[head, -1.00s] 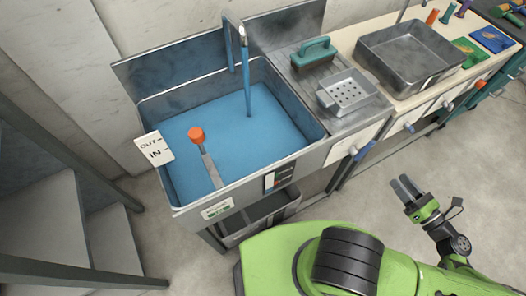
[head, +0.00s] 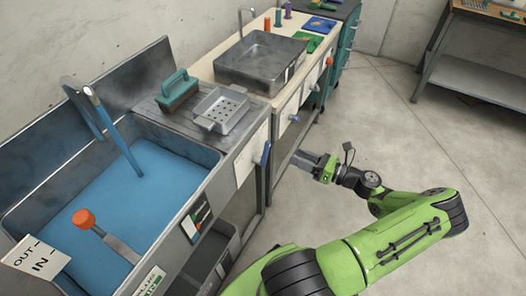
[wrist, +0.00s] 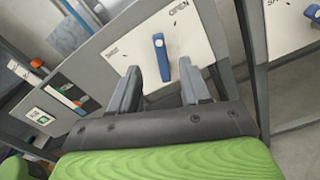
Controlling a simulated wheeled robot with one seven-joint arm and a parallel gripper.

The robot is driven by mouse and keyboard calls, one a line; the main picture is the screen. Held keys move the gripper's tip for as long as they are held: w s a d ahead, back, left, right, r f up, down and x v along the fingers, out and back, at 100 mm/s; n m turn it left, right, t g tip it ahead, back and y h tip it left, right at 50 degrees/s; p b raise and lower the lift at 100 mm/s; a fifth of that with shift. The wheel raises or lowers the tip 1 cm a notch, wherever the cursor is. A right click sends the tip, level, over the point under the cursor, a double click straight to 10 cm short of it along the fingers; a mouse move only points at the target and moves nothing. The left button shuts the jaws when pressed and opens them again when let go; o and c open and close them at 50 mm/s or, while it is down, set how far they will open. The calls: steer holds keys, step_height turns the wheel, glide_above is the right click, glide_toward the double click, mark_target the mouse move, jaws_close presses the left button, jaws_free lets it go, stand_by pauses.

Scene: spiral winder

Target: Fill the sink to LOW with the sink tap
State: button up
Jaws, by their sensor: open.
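The sink (head: 210,150) holds blue water (head: 150,190), with a blue stream (head: 120,145) falling into it from the bent tap spout (head: 88,90). A blue lever handle (head: 265,153) sits on a white front panel right of the sink; in the wrist view this handle (wrist: 160,58) points along the panel, below the word OPEN. A gauge (head: 197,218) with coloured marks is on the sink front; its reading is too small to tell. My gripper (head: 304,158) is open and empty, facing the panel. In the wrist view the handle shows between its fingers (wrist: 160,85), with a gap before it.
A green-handled brush (head: 179,88) and a perforated tray (head: 222,108) sit on the drainboard. A second basin (head: 262,62) is farther along. The floor (head: 350,110) right of the counter is clear.

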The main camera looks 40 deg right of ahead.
mark_target(268, 145)
steer(key=b+x, duration=0.2)
steer(key=x, duration=0.9)
steer(key=shift+w+a, duration=0.1)
steer(key=shift+w, duration=0.25)
steer(key=shift+c, duration=0.2)
jaws_close()
